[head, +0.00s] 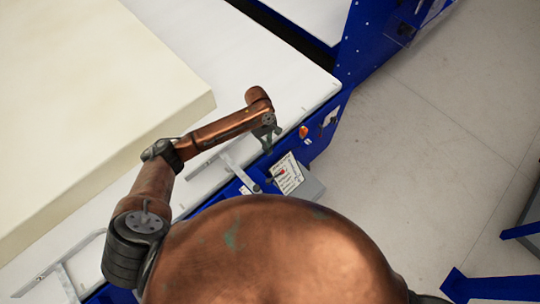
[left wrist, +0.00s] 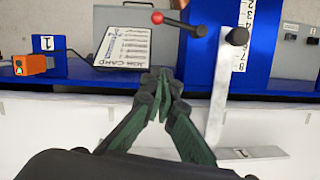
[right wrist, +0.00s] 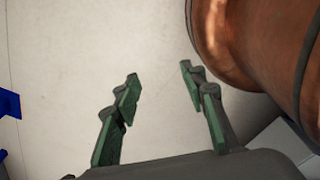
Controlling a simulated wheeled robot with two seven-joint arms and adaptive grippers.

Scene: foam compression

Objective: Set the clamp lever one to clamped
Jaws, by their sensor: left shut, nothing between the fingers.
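A lever with a red ball knob (left wrist: 158,18) and dark rod shows at the top of the left wrist view; the red ball also shows in the head view (head: 282,172), in front of a white card. A grey metal bar (left wrist: 218,90) with a black knob stands right of the fingers. My right gripper (right wrist: 160,74) is open and empty above the floor.
A large cream foam block (head: 90,90) lies on the white table (head: 290,82). The printed card (left wrist: 123,47), a "1" label (left wrist: 47,43) and an orange part (left wrist: 30,65) are along the blue frame. Another blue frame (head: 490,288) stands at lower right; floor between is clear.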

